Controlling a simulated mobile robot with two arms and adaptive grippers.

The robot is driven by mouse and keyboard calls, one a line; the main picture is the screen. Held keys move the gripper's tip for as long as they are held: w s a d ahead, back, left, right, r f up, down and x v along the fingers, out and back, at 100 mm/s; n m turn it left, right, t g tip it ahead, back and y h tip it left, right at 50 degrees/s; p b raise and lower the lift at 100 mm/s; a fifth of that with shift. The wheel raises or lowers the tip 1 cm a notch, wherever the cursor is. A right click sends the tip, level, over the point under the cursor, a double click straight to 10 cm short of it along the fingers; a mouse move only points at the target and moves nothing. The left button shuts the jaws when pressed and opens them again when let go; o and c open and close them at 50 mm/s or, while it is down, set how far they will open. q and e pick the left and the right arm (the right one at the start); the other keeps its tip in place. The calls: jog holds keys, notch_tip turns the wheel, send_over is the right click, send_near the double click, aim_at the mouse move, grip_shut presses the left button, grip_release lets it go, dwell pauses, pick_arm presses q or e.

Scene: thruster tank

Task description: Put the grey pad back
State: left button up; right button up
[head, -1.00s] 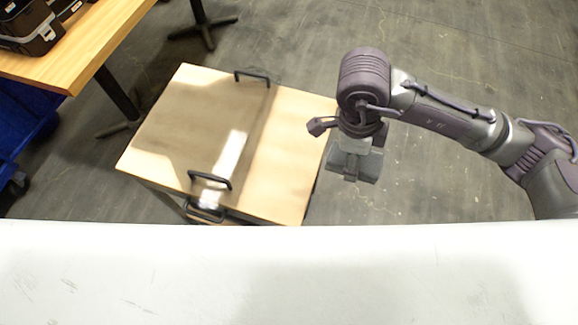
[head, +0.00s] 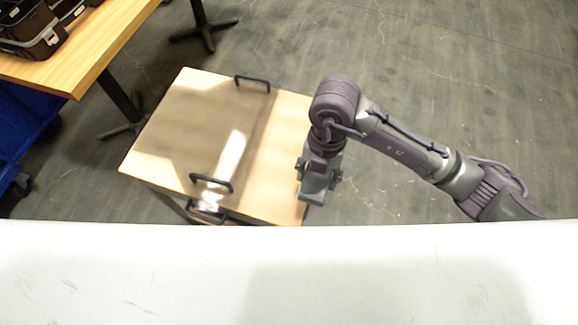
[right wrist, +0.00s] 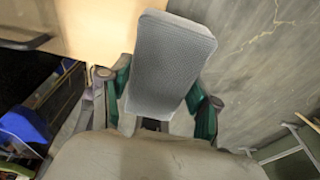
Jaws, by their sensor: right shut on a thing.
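The grey pad (right wrist: 170,62) is a flat block with a textured face and rounded corners. It is held between the green-sided fingers of my right gripper (right wrist: 160,100), which is shut on it. In the head view the pad (head: 317,188) hangs under my right gripper (head: 320,170), by the right edge of the small wooden table (head: 272,165). I cannot tell the gap between the pad and the tabletop. My left gripper is not in view.
A clear panel with black handles (head: 212,183) lies on the small table, leaving a bare wooden strip at right. A larger wooden table (head: 95,45) with dark cases (head: 38,35) stands upper left, above blue bins (head: 25,125). A scratched white surface (head: 150,275) spans the front.

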send_over(288, 174)
notch_tip(288, 174, down, 5)
jog(key=shift+w+d+f, duration=0.1)
jog(key=shift+w+f, duration=0.05)
jog(key=shift+f+p, duration=0.5)
jog(key=shift+f, duration=1.5)
jog(key=shift+f, duration=0.1)
jog(key=o, duration=1.1)
jog(key=r, duration=0.4)
jog(key=w+r, duration=0.1)
jog(key=r, duration=0.7)
jog(key=shift+w+d+b, duration=0.3)
jog(key=shift+w+b, duration=0.05)
